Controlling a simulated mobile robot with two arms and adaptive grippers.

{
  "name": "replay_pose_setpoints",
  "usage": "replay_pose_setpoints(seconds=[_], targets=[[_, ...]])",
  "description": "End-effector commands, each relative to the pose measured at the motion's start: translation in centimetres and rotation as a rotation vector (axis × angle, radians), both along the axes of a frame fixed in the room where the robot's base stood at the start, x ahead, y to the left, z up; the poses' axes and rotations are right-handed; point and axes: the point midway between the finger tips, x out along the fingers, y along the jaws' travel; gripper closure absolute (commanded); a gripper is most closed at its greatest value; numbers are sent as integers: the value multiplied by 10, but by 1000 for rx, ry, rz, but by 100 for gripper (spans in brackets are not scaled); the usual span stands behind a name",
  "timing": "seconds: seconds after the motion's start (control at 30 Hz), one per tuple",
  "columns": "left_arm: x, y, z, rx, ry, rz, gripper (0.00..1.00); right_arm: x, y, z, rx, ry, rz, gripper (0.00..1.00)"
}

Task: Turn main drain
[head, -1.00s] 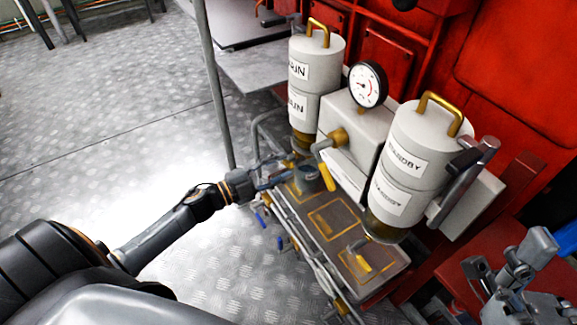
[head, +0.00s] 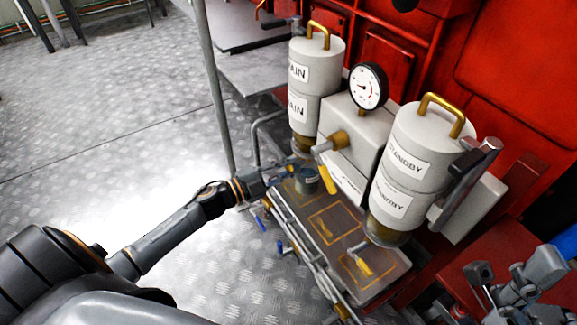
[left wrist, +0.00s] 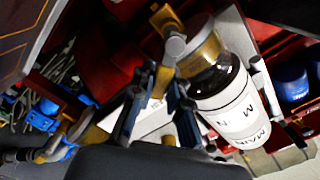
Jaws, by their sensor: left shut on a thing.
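The white main filter (head: 313,88) stands at the left of the filter bench in the head view, with a dark bowl at its bottom. It shows upside down in the left wrist view (left wrist: 235,110). My left gripper (head: 288,168) is low beside that bowl. In the left wrist view its two blue-grey fingers (left wrist: 160,108) are closed around a yellow lever (left wrist: 160,82), which seems to be the main drain handle. A grey round pivot (left wrist: 175,45) sits at the lever's end. The head view mostly hides this grip. My right gripper (head: 505,290) is at the lower right, away from the filters.
The white standby filter (head: 405,160) stands to the right. Floor at left is clear.

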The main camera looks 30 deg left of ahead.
Motion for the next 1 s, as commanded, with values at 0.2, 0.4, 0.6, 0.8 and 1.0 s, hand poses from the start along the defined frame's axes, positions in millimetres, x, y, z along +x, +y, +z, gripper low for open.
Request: replay_pose_setpoints(seconds=[0.2, 0.4, 0.6, 0.8, 1.0], targets=[[-1, -1, -3, 49, -28, 1, 100, 0, 0, 0, 0, 0, 0, 4], [-2, -3, -8, 156, -91, 1, 100, 0, 0, -1, 0, 1, 0, 4], [-3, -5, -15, 282, -165, 0, 100, 0, 0, -4, -1, 1, -1, 4], [-3, -5, -20, 390, -228, 0, 100, 0, 0, -8, 0, 0, -1, 4], [-4, -5, -23, 460, -269, 0, 100, 0, 0, -11, 0, 0, -1, 4]])
